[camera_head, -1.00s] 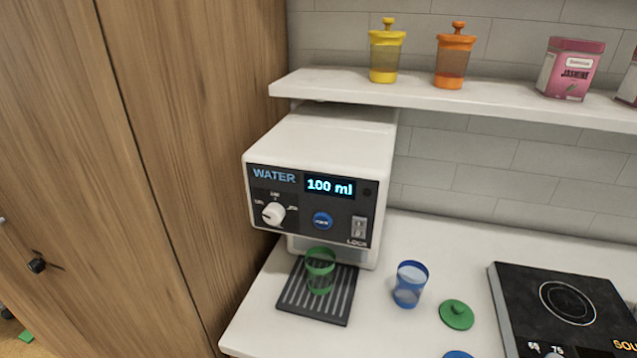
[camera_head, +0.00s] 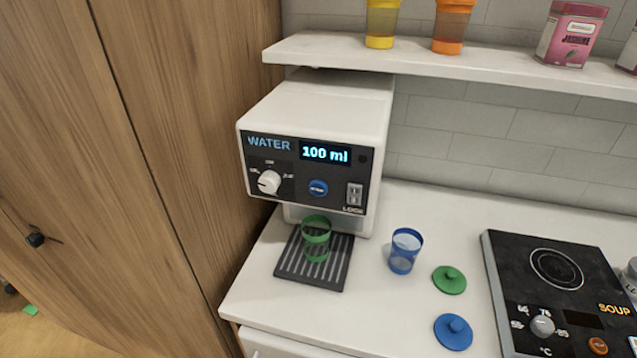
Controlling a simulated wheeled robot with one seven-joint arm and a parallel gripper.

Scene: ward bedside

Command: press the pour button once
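The white water dispenser (camera_head: 330,105) stands on the counter against the tiled wall. Its dark front panel shows a lit display (camera_head: 325,153) reading 100 ml. The blue round pour button (camera_head: 318,188) sits below the display, between a white dial (camera_head: 269,182) on the left and a lock switch (camera_head: 354,195) on the right. A green-rimmed clear cup (camera_head: 316,238) stands upright on the striped drip tray (camera_head: 338,275) under the dispenser. My gripper is not in view, and nothing covers the button.
A blue cup (camera_head: 405,250), a green lid (camera_head: 449,280) and a blue lid (camera_head: 453,332) are on the counter (camera_head: 400,310). A black cooktop (camera_head: 556,290) is at right. A shelf (camera_head: 420,60) holds canisters above. A wooden cabinet (camera_head: 130,150) stands close at left.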

